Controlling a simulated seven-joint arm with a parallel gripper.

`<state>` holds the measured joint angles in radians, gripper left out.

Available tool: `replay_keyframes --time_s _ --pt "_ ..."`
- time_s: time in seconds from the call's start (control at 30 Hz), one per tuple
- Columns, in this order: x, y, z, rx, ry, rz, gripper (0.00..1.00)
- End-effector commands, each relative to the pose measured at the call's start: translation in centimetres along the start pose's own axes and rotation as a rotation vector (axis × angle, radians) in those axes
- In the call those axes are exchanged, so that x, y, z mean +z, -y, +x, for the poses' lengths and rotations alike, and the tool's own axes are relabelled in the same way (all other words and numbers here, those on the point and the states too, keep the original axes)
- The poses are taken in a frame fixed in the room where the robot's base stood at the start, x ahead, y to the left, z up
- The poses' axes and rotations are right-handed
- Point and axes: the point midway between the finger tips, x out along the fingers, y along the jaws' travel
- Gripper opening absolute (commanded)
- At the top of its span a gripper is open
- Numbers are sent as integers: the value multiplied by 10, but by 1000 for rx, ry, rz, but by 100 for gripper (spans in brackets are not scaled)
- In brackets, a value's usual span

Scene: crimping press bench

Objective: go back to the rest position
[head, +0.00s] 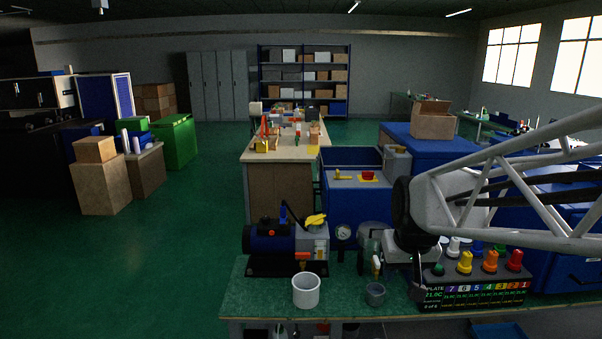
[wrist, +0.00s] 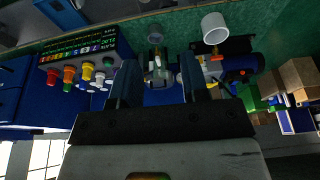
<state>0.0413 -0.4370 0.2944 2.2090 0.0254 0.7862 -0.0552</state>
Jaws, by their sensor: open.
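My gripper (wrist: 160,82) shows in the wrist view with its two dark fingers apart. I see nothing clamped between them; a small metal fitting (wrist: 157,72) on the bench shows beyond the gap. In the head view my arm reaches in from the right, and its end is over the green bench top (head: 340,300), between the blue pump (head: 268,238) and the block with coloured knobs (head: 470,290). The fingertips are hard to make out there.
A white cup (head: 306,291) and a small grey cup (head: 375,294) stand at the bench's front. The knobs (head: 490,261) rise close to my arm. A blue cabinet (head: 357,202) and a wooden table (head: 280,175) stand behind. Green floor (head: 150,260) is clear at left.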

Motion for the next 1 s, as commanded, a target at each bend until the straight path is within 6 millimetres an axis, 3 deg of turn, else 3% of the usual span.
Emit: replay_keyframes --time_s 0.03,0.3,0.5,0.7,1.0 --pt "19 2 -9 1 3 0 42" --pt "114 10 -37 9 33 7 42" --pt "162 12 -44 15 51 14 42" --pt "179 13 -44 17 57 16 42" --pt "179 13 -44 17 58 17 42"
